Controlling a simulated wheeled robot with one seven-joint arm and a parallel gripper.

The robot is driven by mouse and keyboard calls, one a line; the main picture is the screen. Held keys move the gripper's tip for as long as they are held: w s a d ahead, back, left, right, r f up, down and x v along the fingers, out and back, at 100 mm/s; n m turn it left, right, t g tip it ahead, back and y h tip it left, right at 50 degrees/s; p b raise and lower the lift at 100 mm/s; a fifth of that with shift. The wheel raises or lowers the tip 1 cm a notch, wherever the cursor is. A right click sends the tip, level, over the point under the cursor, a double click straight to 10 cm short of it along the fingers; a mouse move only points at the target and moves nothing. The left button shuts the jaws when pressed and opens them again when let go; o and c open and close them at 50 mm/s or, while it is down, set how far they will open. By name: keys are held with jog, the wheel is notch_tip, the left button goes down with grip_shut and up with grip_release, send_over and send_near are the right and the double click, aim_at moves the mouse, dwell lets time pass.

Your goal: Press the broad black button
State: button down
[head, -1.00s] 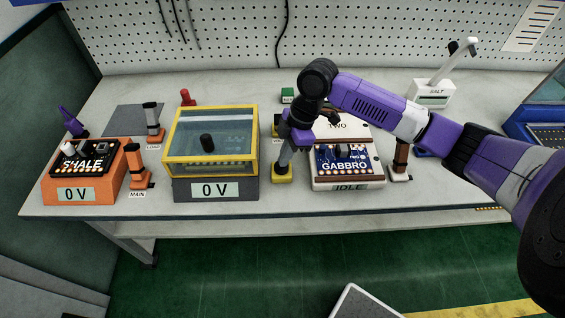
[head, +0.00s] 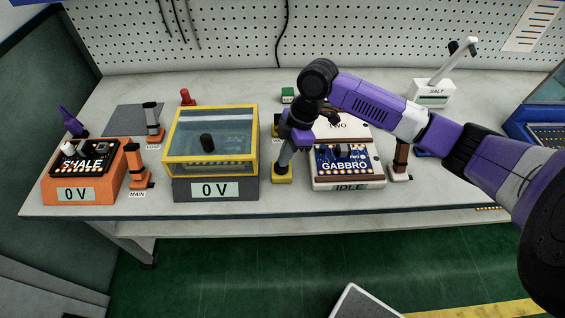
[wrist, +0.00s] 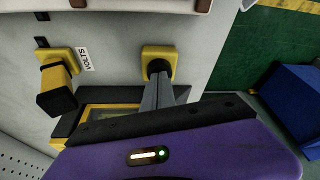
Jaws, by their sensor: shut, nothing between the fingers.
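A broad black button (wrist: 157,66) sits on a square yellow base (wrist: 161,51) in the wrist view. In the head view the yellow base (head: 282,178) stands near the bench's front, between the yellow-framed case and the GABBRO unit. My gripper (head: 284,162) is shut and empty, pointing down at the button. Its fingertips (wrist: 158,82) overlap the button in the wrist view and hide part of it. I cannot tell whether they touch it or whether it is pressed down.
A yellow control with a black-topped handle (wrist: 57,90), labelled VOLTS, stands beside the button. The yellow-framed case (head: 211,140) reading 0 V is left; the GABBRO unit (head: 348,183), reading IDLE, is close right. An orange SHALE unit (head: 82,185) is far left.

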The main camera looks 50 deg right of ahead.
jog(key=shift+f, duration=0.4)
jog(key=shift+r, duration=0.15)
notch_tip(320, 180, up, 6)
jog(key=p, duration=0.4)
dwell(0.4)
jog(key=b+v, duration=0.1)
jog(key=v, duration=0.6)
jog(key=shift+r, duration=0.3)
jog(key=shift+d, duration=0.1)
